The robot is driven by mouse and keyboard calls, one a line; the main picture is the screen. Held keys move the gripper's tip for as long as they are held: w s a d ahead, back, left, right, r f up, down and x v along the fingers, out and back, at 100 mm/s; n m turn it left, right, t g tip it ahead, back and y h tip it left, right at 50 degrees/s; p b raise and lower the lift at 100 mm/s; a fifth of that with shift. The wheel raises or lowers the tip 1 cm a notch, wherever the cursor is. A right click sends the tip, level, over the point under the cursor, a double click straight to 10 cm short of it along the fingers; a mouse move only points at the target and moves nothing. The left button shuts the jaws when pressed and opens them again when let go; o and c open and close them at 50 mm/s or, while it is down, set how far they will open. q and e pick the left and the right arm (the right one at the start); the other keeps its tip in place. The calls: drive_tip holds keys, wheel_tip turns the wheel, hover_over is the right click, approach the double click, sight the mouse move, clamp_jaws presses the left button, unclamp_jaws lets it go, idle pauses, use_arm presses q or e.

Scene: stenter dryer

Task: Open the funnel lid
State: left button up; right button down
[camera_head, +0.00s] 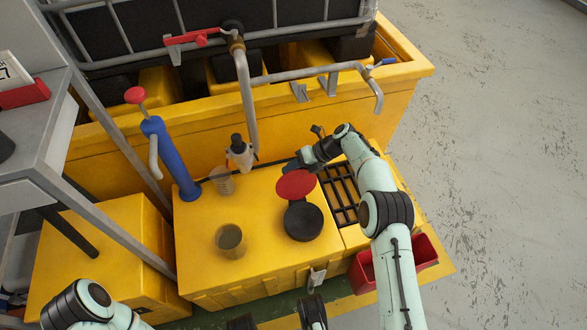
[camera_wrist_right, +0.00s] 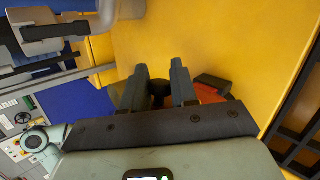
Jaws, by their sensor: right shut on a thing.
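The funnel (camera_head: 303,222) is a round black piece on top of a yellow cabinet. Its red lid (camera_head: 296,185) is raised and tilted up at the funnel's far side, so the dark mouth shows. My right gripper (camera_head: 297,164) is at the lid's far edge and shut on a dark part of it. In the right wrist view, the two fingers (camera_wrist_right: 162,84) stand on either side of this dark part, with the red of the lid (camera_wrist_right: 211,93) beside them. My left arm shows at the lower left of the head view; its gripper cannot be made out clearly.
A clear beaker (camera_head: 230,240), a capped bottle (camera_head: 240,153) and a blue pump (camera_head: 170,155) stand left of the funnel. A metal pipe (camera_head: 246,100) hangs behind. A black grate (camera_head: 341,193) lies right of the funnel, and a red bin (camera_head: 430,252) is lower right.

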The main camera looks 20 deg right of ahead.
drive_tip(key=c, duration=1)
unclamp_jaws()
drive_tip(key=shift+s+a+f, duration=0.15)
drive_tip(key=shift+f, duration=0.1)
drive_tip(key=shift+r, duration=0.1)
drive_tip(key=shift+r, duration=0.1)
use_arm(q)
drive_tip(key=shift+w+d+r+t+p, duration=0.1)
drive_tip(key=shift+w+r+t+p, duration=0.3)
drive_tip(key=shift+w, duration=0.45)
drive_tip(key=shift+w+d+r+t+p, duration=0.15)
drive_tip(key=shift+w+r+p, duration=0.25)
drive_tip(key=shift+w, duration=0.45)
use_arm(e)
drive_tip(key=v, duration=0.7)
drive_tip(key=shift+r, duration=0.1)
